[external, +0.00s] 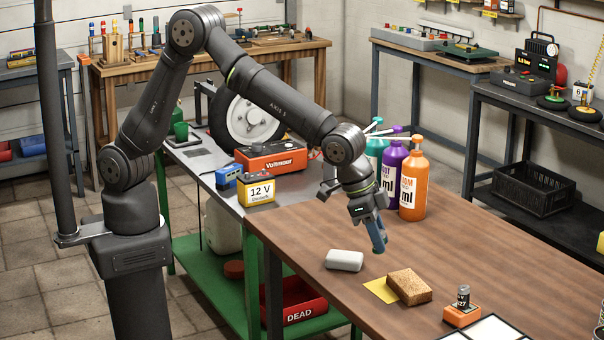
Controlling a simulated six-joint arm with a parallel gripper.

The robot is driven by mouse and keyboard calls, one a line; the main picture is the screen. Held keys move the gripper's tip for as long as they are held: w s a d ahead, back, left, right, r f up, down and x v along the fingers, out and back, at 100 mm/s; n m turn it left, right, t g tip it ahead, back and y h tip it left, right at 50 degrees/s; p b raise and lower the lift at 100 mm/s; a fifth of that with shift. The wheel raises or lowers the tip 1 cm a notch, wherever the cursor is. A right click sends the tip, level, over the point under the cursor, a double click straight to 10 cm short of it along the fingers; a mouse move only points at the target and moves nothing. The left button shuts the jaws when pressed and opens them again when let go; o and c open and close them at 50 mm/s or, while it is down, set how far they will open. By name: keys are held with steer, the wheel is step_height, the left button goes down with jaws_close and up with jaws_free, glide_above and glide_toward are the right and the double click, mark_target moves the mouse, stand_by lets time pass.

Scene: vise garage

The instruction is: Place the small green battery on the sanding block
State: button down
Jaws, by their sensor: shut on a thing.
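My gripper (379,243) points down over the wooden table, behind the sanding block and to its left. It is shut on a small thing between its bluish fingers. The thing is mostly hidden and too small to identify for sure. I see no small green battery lying free on the table. The brown, grainy sanding block (409,287) lies flat on the table, partly over a yellow sheet (381,290). Nothing rests on its top. The gripper is apart from it.
A pale rounded block (344,261) lies left of the sanding block. An orange holder (462,316) with a small dark cylinder (463,296) stands to the right, near white panels (485,331). Orange (413,185) and purple (389,175) bottles stand behind the gripper.

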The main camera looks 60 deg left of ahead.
steer(key=w+f, duration=0.1)
steer(key=w, duration=0.2)
steer(key=w+a+f, duration=0.1)
steer(key=w+f, duration=0.3)
steer(key=w, duration=0.1)
steer(key=shift+w+a+f, duration=0.15)
steer(key=shift+w+a, duration=0.2)
steer(key=shift+a, duration=0.05)
steer(key=shift+f, duration=2)
steer(key=shift+f, duration=0.1)
steer(key=c, duration=1.2)
jaws_free()
steer(key=shift+f, duration=0.1)
steer(key=v, duration=1.2)
steer(key=shift+r, duration=0.2)
